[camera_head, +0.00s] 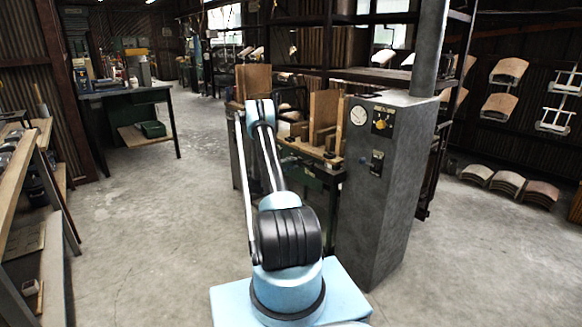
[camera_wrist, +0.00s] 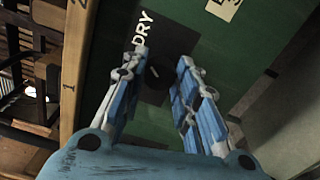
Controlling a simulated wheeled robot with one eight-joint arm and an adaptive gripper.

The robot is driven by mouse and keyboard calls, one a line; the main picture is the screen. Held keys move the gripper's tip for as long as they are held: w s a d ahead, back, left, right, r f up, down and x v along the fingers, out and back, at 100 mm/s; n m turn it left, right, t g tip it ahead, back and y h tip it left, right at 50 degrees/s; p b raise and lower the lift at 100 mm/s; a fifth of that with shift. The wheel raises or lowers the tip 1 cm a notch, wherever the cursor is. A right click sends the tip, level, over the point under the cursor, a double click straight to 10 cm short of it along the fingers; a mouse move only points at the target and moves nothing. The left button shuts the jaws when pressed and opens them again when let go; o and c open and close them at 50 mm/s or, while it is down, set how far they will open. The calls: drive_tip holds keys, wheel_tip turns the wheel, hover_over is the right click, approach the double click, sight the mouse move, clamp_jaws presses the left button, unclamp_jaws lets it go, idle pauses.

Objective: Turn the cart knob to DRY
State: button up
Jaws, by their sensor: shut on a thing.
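In the wrist view a green panel (camera_wrist: 215,42) carries a dark square plate (camera_wrist: 172,42) with the white word DRY (camera_wrist: 143,30) along its left side. A small black knob (camera_wrist: 154,74) sits on the plate, below and slightly right of the word. My gripper (camera_wrist: 162,58) has its two blue fingers on either side of the knob and is shut on it. The dark knob blends into the dark plate, so its pointer direction and the exact finger contact are unclear. I cannot make out the knob or my gripper in the head view.
A grey control cabinet (camera_head: 378,200) with a gauge and switches stands right of my arm. A green-framed bench with wooden boards (camera_head: 323,118) is beside it. A workbench (camera_head: 125,92) stands at the left. The concrete floor (camera_head: 150,220) is clear at left.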

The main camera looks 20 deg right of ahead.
drive_tip(key=shift+s+f+m, duration=0.1)
drive_tip(key=shift+m, duration=0.9)
drive_tip(key=o, duration=1.1)
drive_tip(key=shift+c, duration=0.2)
drive_tip(key=shift+s+a, duration=0.1)
drive_tip(key=shift+a, duration=0.4)
drive_tip(key=v, duration=1.1)
